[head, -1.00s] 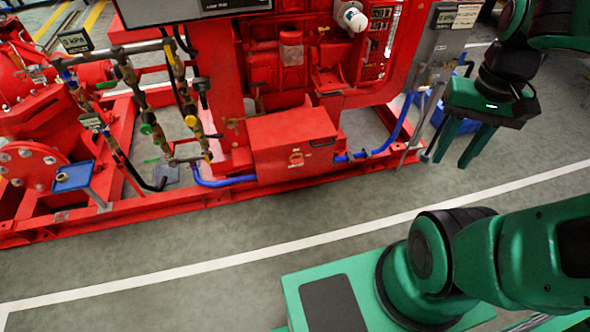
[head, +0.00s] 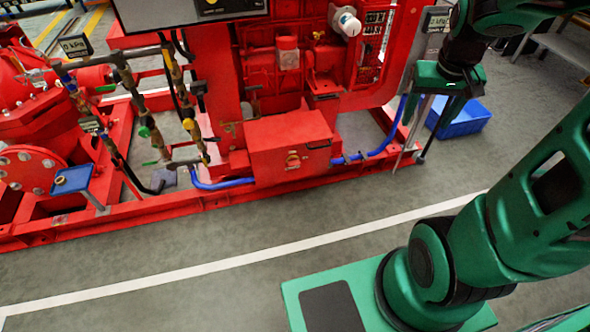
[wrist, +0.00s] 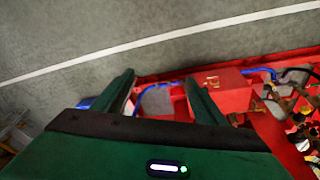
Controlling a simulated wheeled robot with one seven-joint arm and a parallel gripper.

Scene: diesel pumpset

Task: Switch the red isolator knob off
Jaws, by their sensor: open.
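The red isolator knob (head: 293,160) is small and sits on a yellowish plate on the front of a red box (head: 285,133), low on the pumpset frame. In the wrist view the knob (wrist: 211,82) shows small, on the red box (wrist: 228,92), just right of the right finger; its exact setting is too small to read. My gripper (head: 431,112) is green, up and to the right of the box in the head view, apart from it. Its two fingers are spread and empty; they also show in the wrist view (wrist: 160,78).
A blue hose (head: 350,158) runs from the box's right side up beside a grey panel near my gripper. A blue crate (head: 462,120) is on the floor behind the gripper. Valves and pipes (head: 180,100) stand left of the box. The floor before the frame is clear.

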